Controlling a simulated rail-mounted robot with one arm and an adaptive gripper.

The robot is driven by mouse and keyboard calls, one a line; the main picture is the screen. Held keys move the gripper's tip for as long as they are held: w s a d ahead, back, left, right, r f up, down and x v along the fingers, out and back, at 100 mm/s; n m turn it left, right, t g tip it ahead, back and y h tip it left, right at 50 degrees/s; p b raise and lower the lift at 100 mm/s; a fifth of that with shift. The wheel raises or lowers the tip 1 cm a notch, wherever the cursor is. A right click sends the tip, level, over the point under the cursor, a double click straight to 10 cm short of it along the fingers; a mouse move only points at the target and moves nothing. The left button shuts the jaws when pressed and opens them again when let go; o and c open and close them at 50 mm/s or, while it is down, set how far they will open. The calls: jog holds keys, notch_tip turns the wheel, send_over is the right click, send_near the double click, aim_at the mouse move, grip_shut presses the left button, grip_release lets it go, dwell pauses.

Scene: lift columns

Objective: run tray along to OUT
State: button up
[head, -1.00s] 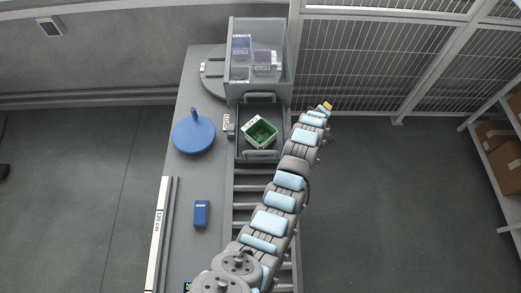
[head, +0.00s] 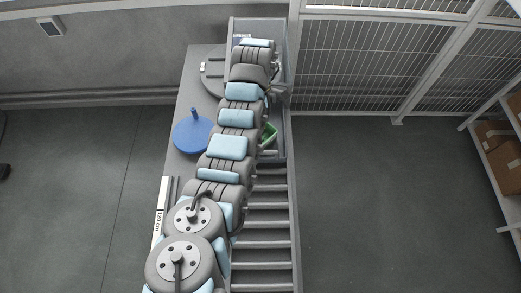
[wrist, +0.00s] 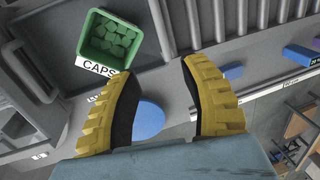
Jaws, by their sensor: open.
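A dark grey tray (wrist: 62,72) shows at the left of the wrist view, with a grey bar handle (wrist: 32,72) on one side. A green bin (wrist: 110,37) labelled CAPS, holding several green pieces, sits on it. In the head view only the right edge of the green bin (head: 269,133) shows beside my arm; most of the tray is hidden. My gripper (wrist: 165,64) has its two yellow fingers wide apart with nothing between them. It hangs above the bench, with the bin off to its left. In the head view my arm hides the gripper. I see no OUT sign that I can read.
A roller track (head: 265,222) runs along the bench toward the front. A grey bay (head: 262,25) stands at the far end, mostly covered by my arm. A blue disc (head: 192,135) with a peg and a 120 cm strip (head: 160,215) lie left. A mesh fence (head: 375,60) stands right.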

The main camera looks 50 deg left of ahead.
jog(key=shift+s+d+f+b, duration=0.15)
jog(key=shift+s+d+f, duration=0.25)
jog(key=shift+f, duration=2.45)
jog(key=shift+s+d+f+b, duration=0.25)
jog(key=shift+d+f, duration=0.3)
jog(key=shift+f, duration=2.25)
jog(key=shift+s+d+f+b, duration=0.1)
jog(key=shift+s+d+f, duration=0.35)
jog(key=shift+f, duration=2.4)
grip_shut()
